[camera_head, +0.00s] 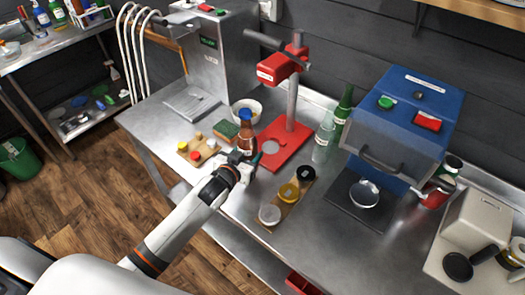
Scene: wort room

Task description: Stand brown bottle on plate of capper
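The brown bottle (246,138) has a label and a blue top and stands roughly upright near the middle of the steel table. My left gripper (243,158) is at the bottle's lower part, on its near side. The gripper hides the bottle's foot, and I cannot tell whether the fingers are closed on it. The red capper (278,68) has a grey post and a red base (289,147) just right of the bottle. A pale round plate (268,146) lies on that base. The bottle is left of the plate. My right gripper is not in view.
A board of colored pieces (197,150) is left. A wooden strip with round jars (289,192) is in front of the capper. Clear and green bottles (323,138) stand right of it.

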